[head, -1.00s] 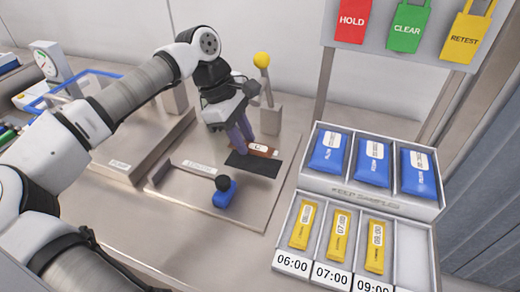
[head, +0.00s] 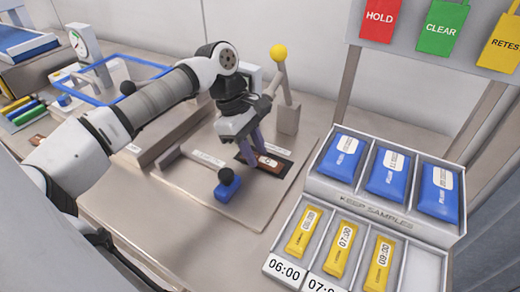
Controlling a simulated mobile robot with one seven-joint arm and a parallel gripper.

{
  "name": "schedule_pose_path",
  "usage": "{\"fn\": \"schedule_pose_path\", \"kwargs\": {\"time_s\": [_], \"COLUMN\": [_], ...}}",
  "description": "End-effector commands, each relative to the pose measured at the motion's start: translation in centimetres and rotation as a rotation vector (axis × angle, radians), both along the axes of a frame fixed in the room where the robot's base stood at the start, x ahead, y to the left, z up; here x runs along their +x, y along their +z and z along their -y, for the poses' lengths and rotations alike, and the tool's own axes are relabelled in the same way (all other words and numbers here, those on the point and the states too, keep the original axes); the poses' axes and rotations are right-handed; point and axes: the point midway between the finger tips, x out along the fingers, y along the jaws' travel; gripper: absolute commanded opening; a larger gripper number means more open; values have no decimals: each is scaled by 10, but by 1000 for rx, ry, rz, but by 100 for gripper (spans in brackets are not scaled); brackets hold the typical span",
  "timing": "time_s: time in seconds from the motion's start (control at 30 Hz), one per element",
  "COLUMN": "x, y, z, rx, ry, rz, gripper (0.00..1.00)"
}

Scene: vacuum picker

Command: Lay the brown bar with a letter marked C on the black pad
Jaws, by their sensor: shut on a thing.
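The brown bar (head: 272,164) with a white label marked C is at the tips of my gripper (head: 250,153). The purple-grey fingers are shut on its left part and hide some of it. The black pad (head: 288,160) shows as a dark edge around the bar. The bar is over the pad, lying along it; I cannot tell whether it rests on it or hangs just above.
A blue block with a black knob (head: 228,187) stands just in front of the pad. A lever with a yellow ball (head: 279,52) rises behind. The sample rack (head: 318,187) with blue and yellow packets stands to the right.

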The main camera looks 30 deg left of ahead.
Motion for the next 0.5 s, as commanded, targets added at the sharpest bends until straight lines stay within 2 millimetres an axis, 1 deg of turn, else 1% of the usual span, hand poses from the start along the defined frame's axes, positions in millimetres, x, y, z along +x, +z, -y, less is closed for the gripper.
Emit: {"fn": "schedule_pose_path", "kwargs": {"time_s": [0.1, 0.23, 0.27, 0.4, 0.5], "x": [0, 0, 0, 0, 0], "y": [0, -5, -3, -3, -3], "z": [0, 0, 0, 0, 0], "rx": [0, 0, 0, 0, 0], "ry": [0, 0, 0, 0, 0], "rz": [0, 1, 1, 0, 0], "gripper": [3, 3, 32, 50, 50]}}
